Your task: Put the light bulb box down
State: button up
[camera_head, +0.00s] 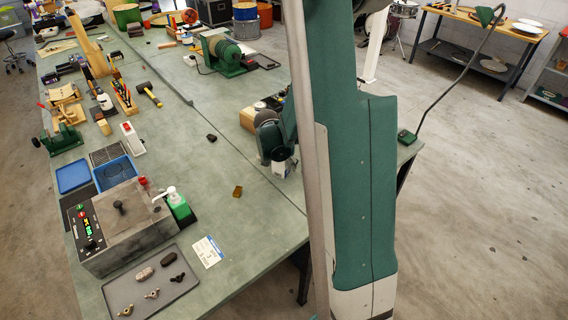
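My arm's green wrist (277,138) is over the right part of the bench, left of my large green arm link. Just under it is a small white and dark-blue item (283,169), which may be the light bulb box. It is too small and too covered for me to be sure. My fingers cannot be made out, so I cannot tell if they grip this item or if it touches the bench.
The green bench top (250,205) is clear left of and in front of the wrist, except for a small brass-coloured piece (237,191) and a black piece (211,138). A wooden block (250,117) is behind the wrist. A grey tray (150,284) lies at front left.

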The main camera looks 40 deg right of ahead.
jog(key=shift+r, duration=0.2)
dwell(0.3)
jog(key=shift+p+v, duration=0.95)
jog(key=shift+v, duration=5.05)
jog(key=shift+a, duration=0.1)
jog(key=s+a+r+n+t+y, duration=0.1)
jog(key=s+a+r+n+t, duration=0.35)
jog(key=a+r, duration=0.9)
jog(key=s+a+r+n+y, duration=0.3)
jog(key=s+a+n, duration=0.6)
jog(key=s+a, duration=0.5)
jog(key=shift+s+a+r+t, duration=0.25)
jog(key=shift+s+a+t, duration=0.15)
jog(key=shift+a, duration=0.5)
